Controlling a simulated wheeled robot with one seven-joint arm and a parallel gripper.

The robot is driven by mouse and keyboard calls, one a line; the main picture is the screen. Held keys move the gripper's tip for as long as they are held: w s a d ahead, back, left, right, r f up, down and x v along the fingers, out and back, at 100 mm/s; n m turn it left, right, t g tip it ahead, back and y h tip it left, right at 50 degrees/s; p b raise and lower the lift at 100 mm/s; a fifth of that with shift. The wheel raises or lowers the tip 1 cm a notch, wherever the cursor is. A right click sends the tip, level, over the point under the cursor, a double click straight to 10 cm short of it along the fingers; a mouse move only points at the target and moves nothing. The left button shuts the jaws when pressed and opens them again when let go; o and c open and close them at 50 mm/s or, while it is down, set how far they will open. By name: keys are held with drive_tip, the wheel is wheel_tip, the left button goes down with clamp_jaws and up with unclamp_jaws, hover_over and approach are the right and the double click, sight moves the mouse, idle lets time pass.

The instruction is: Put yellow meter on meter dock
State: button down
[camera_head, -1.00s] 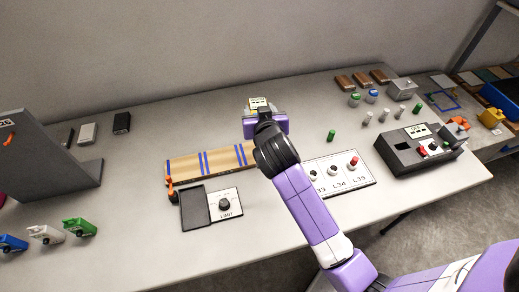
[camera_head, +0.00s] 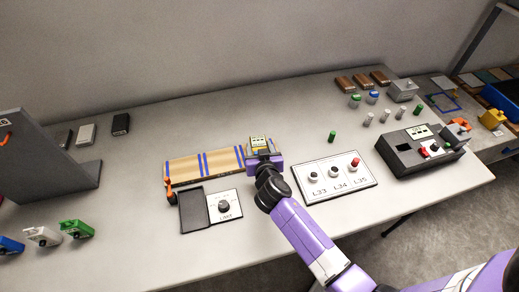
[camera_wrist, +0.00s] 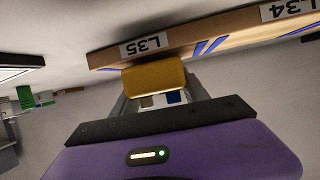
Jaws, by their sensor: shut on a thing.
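The yellow meter (camera_head: 258,141), with a pale display on top, is in my gripper (camera_head: 263,154). In the wrist view the yellow block (camera_wrist: 155,77) sits between the two fingers of my gripper (camera_wrist: 158,92), which are shut on it. It is at the right end of the striped wooden board (camera_head: 205,163); I cannot tell whether it touches the board or table. No part is clearly marked as the meter dock. A black recessed tray (camera_head: 192,212) beside a dial plate (camera_head: 225,206) lies in front of the board, but I cannot tell if it is the dock.
A white panel with knobs (camera_head: 333,177) is close to the right of my gripper. A black device (camera_head: 418,150) stands farther right. Small bottles and brown blocks (camera_head: 362,80) are at the back right. A grey upright panel (camera_head: 45,150) stands left. The table behind the board is mostly clear.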

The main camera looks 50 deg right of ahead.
drive_tip(key=shift+f, duration=0.2)
drive_tip(key=shift+f+b, duration=0.25)
drive_tip(key=shift+b, duration=0.05)
drive_tip(key=c, duration=0.6)
unclamp_jaws()
drive_tip(key=shift+r+p, duration=0.2)
drive_tip(key=shift+p, duration=0.3)
